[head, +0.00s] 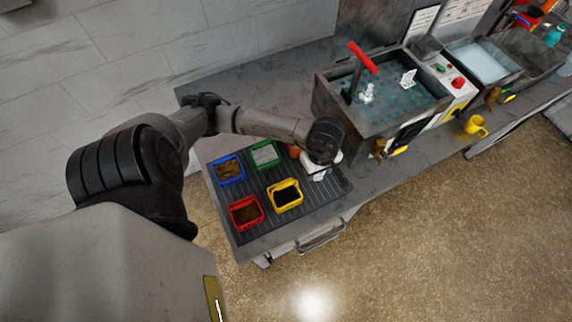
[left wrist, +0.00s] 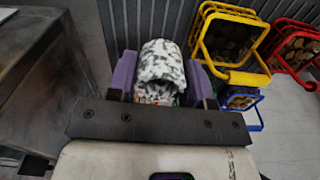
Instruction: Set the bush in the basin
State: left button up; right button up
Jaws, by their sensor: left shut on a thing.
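A white, black-speckled hollow cylinder, which looks like the bush, shows in the left wrist view (left wrist: 160,68). It lies between the purple fingers of my left gripper (left wrist: 160,82), which is shut on it. In the head view my left gripper (head: 318,168) is over the right side of the ribbed mat, its fingers mostly hidden by the wrist. A metal tank (head: 345,112) with a teal perforated floor stands to its right. A smaller basin (head: 480,62) with a pale surface lies farther right; I cannot tell which one is the task's basin. My right gripper is not in view.
Blue (head: 228,170), green (head: 265,155), red (head: 246,212) and yellow (head: 285,194) bins stand on the mat (head: 262,222). A red-handled lever (head: 362,58) rises over the tank, which holds white pieces (head: 408,78).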

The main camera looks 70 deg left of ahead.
pick_arm(q)
jog(key=p, duration=0.1)
send_over(291, 170)
notch_tip(291, 170, down, 5)
jog(key=shift+f, duration=2.15)
jog(key=shift+f, duration=0.15)
jog(key=o, duration=1.1)
notch_tip(291, 170, up, 11)
jog(key=shift+r, duration=0.1)
jog(key=shift+o, duration=0.4)
jog(key=shift+r, duration=0.55)
